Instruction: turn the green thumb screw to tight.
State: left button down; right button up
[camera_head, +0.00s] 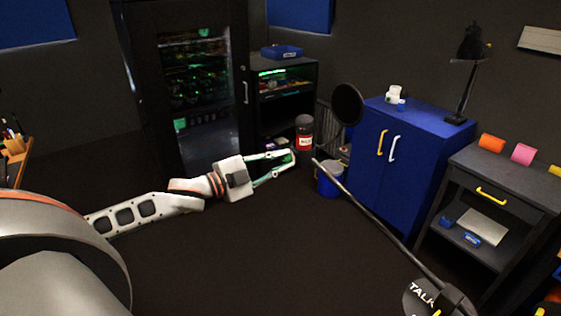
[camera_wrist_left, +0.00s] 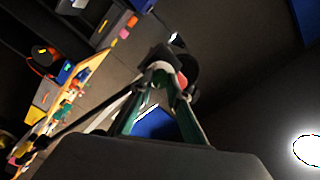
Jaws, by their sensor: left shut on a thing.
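A thin dark stand (camera_head: 375,218) rises from a round base (camera_head: 425,298) marked "TALK" towards my left gripper. My left gripper (camera_head: 290,158) reaches in from the left, its fingers closed at the upper end of the stand. A small green patch, seemingly the green thumb screw (camera_head: 288,158), shows between the fingertips. The fingers mostly hide it, and its turn angle cannot be read. In the left wrist view the gripper (camera_wrist_left: 165,72) has its fingers converging on a small part, with dark and reddish shapes just behind. My right gripper is not in view.
A red and black cylinder (camera_head: 304,133) and a black disc (camera_head: 347,104) are close to the fingertips. A blue bin (camera_head: 330,180) and a blue cabinet (camera_head: 400,150) stand to the right. A dark glass-fronted cabinet (camera_head: 240,100) stands behind. The floor (camera_head: 270,260) in front is clear.

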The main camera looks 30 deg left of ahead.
pick_arm(q)
jog(key=n, duration=0.4)
jog(key=shift+n, duration=1.8)
jog(key=c, duration=1.9)
grip_release()
jog(key=shift+a, duration=0.1)
jog(key=shift+v, duration=6)
